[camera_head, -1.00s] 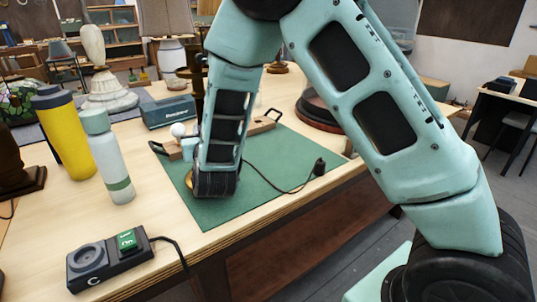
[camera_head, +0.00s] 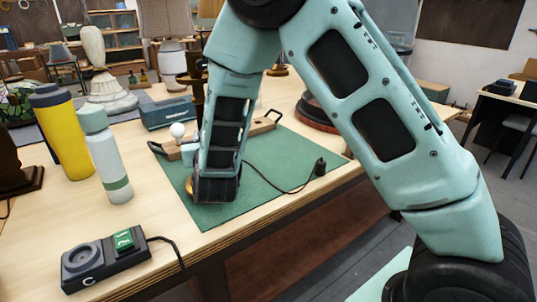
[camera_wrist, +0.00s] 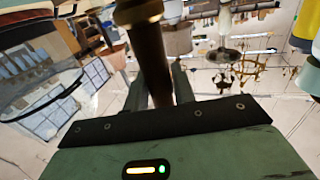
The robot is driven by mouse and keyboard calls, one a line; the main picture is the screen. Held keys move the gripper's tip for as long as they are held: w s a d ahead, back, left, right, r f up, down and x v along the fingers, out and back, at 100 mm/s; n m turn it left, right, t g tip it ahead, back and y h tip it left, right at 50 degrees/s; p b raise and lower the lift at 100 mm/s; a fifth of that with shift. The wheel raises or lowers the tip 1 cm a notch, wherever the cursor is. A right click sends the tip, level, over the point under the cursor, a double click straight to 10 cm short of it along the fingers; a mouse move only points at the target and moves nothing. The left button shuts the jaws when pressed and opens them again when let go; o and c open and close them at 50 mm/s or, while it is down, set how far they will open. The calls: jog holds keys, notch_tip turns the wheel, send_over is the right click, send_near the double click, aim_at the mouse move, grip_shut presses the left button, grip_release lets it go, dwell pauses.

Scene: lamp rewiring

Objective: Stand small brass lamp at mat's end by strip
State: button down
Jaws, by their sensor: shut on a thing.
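In the wrist view a brass stem (camera_wrist: 152,55), seemingly the small brass lamp's, stands between the two fingers of my gripper (camera_wrist: 158,82), which is shut on it. In the head view my wrist hangs over the left part of the green mat (camera_head: 262,181) and hides the fingertips and most of the lamp. A bit of brass (camera_head: 189,184) shows at the wrist's left edge, low over the mat; I cannot tell if it touches. The black strip (camera_head: 105,262) with a green switch lies at the table's front left, apart from the mat.
A grey-green bottle (camera_head: 106,155) and a yellow tumbler (camera_head: 64,133) stand left of the mat. A wooden tray (camera_head: 258,128) and a white bulb (camera_head: 178,130) are behind my wrist. A black plug (camera_head: 319,168) and cord lie on the mat's right. Bare table lies between mat and strip.

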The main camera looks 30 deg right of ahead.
jog(key=shift+f+b, duration=0.45)
jog(key=c, duration=1.1)
grip_release()
jog(key=p+v, duration=0.2)
jog(key=v, duration=1.5)
jog(key=shift+s+r, duration=0.1)
jog(key=shift+s, duration=0.1)
